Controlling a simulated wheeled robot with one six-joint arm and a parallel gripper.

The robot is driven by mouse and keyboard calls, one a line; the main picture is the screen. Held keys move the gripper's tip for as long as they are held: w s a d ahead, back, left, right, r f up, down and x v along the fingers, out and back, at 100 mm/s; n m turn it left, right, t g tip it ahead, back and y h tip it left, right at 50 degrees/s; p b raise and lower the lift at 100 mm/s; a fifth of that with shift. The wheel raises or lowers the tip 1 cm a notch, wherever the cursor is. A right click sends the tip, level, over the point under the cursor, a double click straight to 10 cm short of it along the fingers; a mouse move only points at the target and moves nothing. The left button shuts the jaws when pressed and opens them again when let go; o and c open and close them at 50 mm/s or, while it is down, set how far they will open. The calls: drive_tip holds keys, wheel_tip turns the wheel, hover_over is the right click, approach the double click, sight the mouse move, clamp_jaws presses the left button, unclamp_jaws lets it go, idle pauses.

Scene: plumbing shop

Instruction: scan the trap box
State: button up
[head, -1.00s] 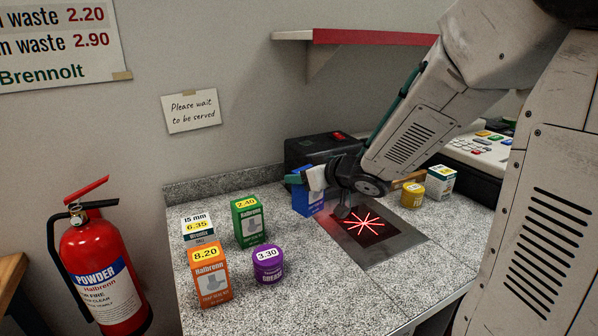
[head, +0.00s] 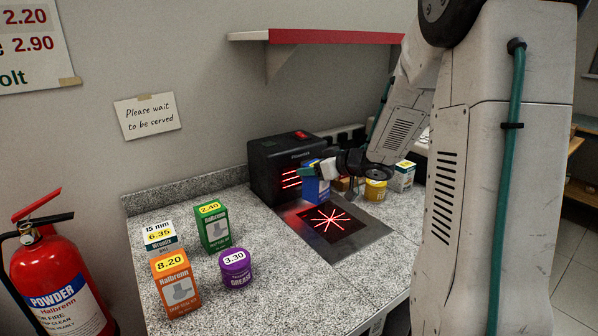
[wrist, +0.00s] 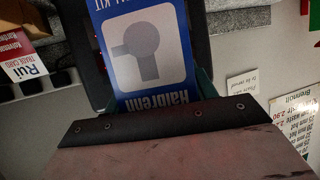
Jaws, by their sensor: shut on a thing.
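My gripper (head: 322,170) is shut on a blue box (head: 312,191). It holds the box at the back left of the dark plate, in front of the scanner. In the wrist view the blue box (wrist: 152,90) shows a grey pipe fitting on white and the words "Halbrenn" and "KIT". I cannot read the word trap on it. The black scanner (head: 270,172) has red lines on its front face and a lit red top button. Its plate (head: 365,240) carries a red star of light. How far the box is above the plate is unclear.
At the counter's left stand an orange box (head: 177,290), a green box (head: 214,232), a 15 mm box (head: 160,238) and a purple tub (head: 235,270). A yellow tub (head: 375,190) and a white-green box (head: 403,176) stand right of the gripper. A shelf (head: 330,37) hangs above.

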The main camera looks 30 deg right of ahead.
drive_tip(key=d, duration=1.1)
drive_tip(key=shift+w+r, duration=0.2)
drive_tip(key=shift+d, duration=0.1)
